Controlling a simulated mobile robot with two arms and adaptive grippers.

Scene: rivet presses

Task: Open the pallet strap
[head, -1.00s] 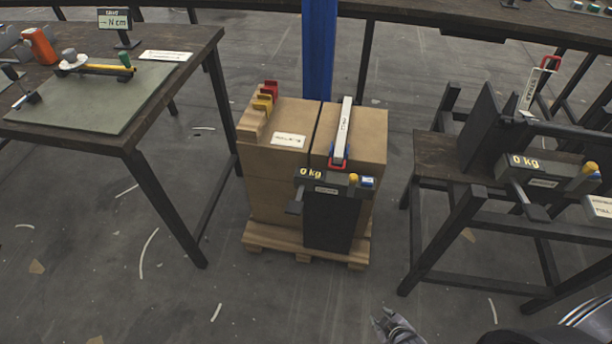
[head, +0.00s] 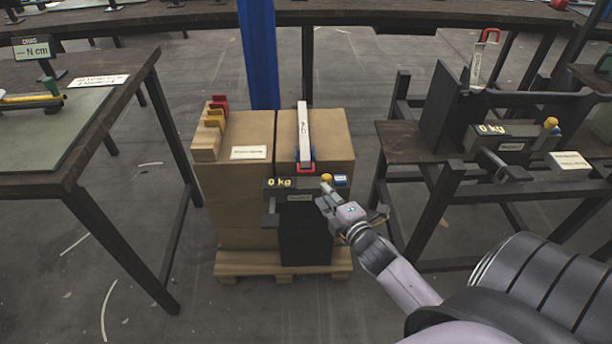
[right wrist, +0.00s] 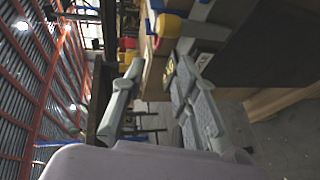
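The pallet strap shows as a light grey lever bar (head: 304,132) lying along the top of cardboard boxes, with a red grip at its near end. My right gripper (head: 327,197) is just in front of the unit's right side, close to the yellow knob. In the right wrist view its two fingers (right wrist: 155,98) stand apart with nothing between them; a yellow knob (right wrist: 168,25) shows beyond. My left gripper is out of view.
The boxes stand on a wooden pallet (head: 250,262). Red, yellow and tan brackets (head: 213,125) sit on the left box. A blue post (head: 258,55) rises behind.

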